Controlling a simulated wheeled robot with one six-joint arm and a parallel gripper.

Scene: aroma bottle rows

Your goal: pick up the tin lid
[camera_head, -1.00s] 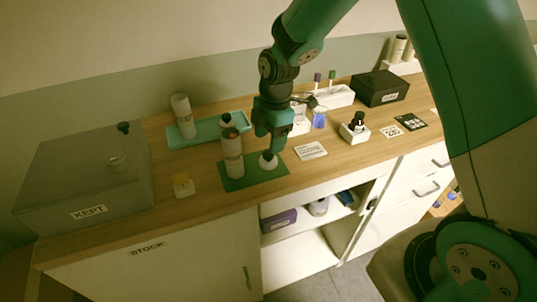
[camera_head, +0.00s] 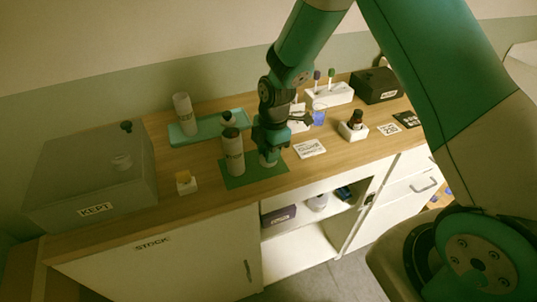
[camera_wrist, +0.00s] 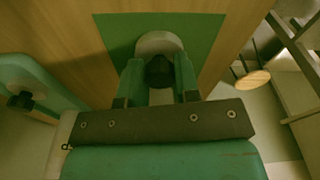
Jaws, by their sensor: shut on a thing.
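The tin lid (camera_wrist: 158,42) shows in the wrist view as a pale round shape with a dark knob, over the green mat (camera_wrist: 120,28). My gripper (camera_wrist: 159,82) is shut on its dark knob, one finger on each side. In the head view my gripper (camera_head: 269,160) points down at the right part of the green mat (camera_head: 240,181) and hides most of the lid. I cannot tell whether the lid is clear of what is under it. A tall pale labelled bottle (camera_head: 233,155) stands on the mat just left of my gripper.
A teal tray (camera_head: 185,137) with a pale bottle (camera_head: 184,112) lies behind. The grey KEPT box (camera_head: 70,180) is at left, with a small yellow-topped block (camera_head: 186,184) nearby.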

